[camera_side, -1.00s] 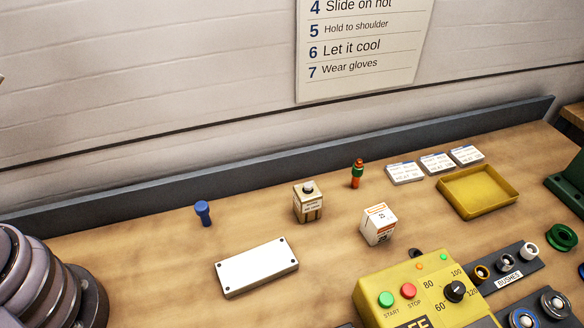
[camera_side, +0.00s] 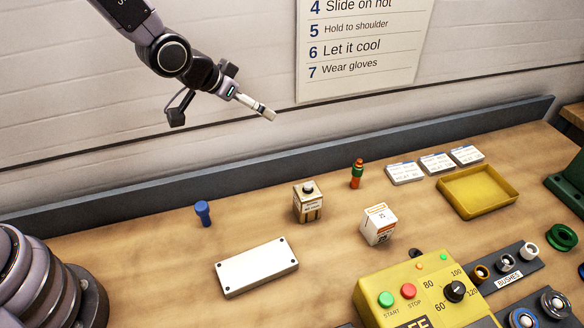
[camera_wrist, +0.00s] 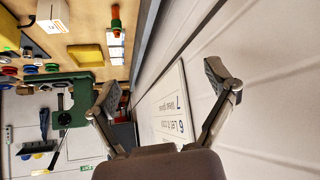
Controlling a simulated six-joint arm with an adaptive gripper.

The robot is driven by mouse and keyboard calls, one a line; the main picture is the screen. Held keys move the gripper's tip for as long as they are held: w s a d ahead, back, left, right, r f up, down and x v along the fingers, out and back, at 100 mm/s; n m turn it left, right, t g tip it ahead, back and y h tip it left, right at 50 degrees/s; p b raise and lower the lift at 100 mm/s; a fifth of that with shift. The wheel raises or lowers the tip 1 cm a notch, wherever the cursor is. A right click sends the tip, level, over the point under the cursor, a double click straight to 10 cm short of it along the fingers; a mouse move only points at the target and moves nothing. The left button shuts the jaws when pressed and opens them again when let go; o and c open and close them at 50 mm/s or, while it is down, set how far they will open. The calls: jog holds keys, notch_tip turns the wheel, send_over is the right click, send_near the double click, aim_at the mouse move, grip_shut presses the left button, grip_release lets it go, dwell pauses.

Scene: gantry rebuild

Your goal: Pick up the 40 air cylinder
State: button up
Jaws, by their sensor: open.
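I cannot tell which thing is the 40 air cylinder; no "40" is readable. Upright on the bench are a small blue cylinder (camera_side: 203,213), a beige box with a dark knob (camera_side: 308,203) and a green and orange cylinder (camera_side: 357,174), which also shows in the wrist view (camera_wrist: 116,22). My gripper (camera_side: 266,113) is raised high above the bench, in front of the wall. In the wrist view my gripper (camera_wrist: 165,88) has its fingers spread wide with nothing between them.
A white plate (camera_side: 257,267) and a white-and-orange box (camera_side: 379,225) lie on the bench. A yellow tray (camera_side: 478,211), several cards, and a yellow control box (camera_side: 400,275) with bushes beside it stand to the right. A raised grey edge (camera_side: 280,158) runs along the back.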

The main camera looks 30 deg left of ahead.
jog(key=m+t+h, duration=0.1)
jog(key=m+h, duration=0.1)
send_over(301, 192)
jog(key=w+a, duration=0.1)
jog(key=a, duration=0.5)
notch_tip(301, 192, down, 10)
jog(key=s+d+f+m+h, duration=0.1)
jog(key=f, duration=0.1)
jog(key=s+d+f+h, duration=0.1)
jog(key=f, duration=0.1)
jog(key=s+d+f+m+t+h, duration=0.1)
jog(key=d+f, duration=0.1)
jog(key=f, duration=0.1)
jog(key=shift+s+f+m+h, duration=0.1)
jog(key=shift+s+m+h, duration=0.05)
jog(key=shift+m+h, duration=0.2)
jog(key=shift+x, duration=2.45)
jog(key=c, duration=1.3)
